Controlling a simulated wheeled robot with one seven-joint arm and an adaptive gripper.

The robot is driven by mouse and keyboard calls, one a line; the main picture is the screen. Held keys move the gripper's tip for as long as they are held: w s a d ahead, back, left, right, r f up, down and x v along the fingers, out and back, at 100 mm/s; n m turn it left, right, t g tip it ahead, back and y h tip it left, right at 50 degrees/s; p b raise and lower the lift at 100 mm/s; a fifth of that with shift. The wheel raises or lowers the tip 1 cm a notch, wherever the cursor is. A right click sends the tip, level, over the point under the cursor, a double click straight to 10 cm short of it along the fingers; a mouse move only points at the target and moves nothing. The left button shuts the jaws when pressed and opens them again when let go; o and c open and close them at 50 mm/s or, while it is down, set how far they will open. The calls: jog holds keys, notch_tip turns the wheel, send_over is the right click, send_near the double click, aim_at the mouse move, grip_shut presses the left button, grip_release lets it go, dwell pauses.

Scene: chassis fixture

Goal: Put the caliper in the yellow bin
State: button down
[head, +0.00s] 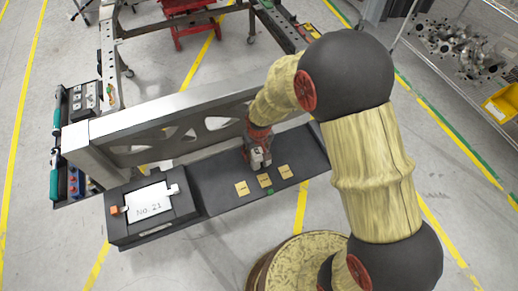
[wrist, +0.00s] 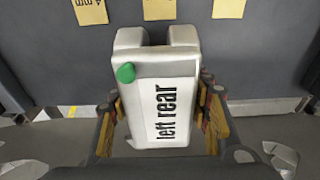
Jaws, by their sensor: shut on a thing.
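The caliper (wrist: 150,115) is a silver-white block marked "left rear" with a green dot, filling the middle of the wrist view. My gripper (wrist: 162,118) is shut on it, one finger at each side. In the head view the caliper (head: 259,159) is small and partly hidden under my gripper (head: 257,140), over the dark shelf (head: 215,178). I cannot tell whether it touches the shelf. The yellow bin (head: 502,103) is on the rack at the far right, cut by the picture edge, well away from my gripper.
Yellow labels (head: 264,181) lie along the shelf's front. A grey metal beam (head: 150,127) with cut-outs runs behind it. A box with a "No. 21" card (head: 150,203) sits at left. Metal parts (head: 455,45) crowd the rack beyond the bin. Open floor lies between shelf and rack.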

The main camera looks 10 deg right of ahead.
aim_at(257, 151)
jog(key=shift+a+f+b, duration=0.2)
jog(key=shift+f+b, duration=0.3)
jog(key=shift+f, duration=1.15)
jog(key=shift+f, duration=0.1)
jog(key=c, duration=0.9)
grip_release()
jog(key=shift+s, duration=0.1)
jog(key=r, duration=0.4)
jog(key=s+r+p, duration=0.1)
jog(key=r, duration=0.3)
jog(key=r+p, duration=0.1)
jog(key=r, duration=0.3)
jog(key=shift+s+d+r, duration=0.1)
jog(key=shift+s+d, duration=0.2)
jog(key=shift+s, duration=0.1)
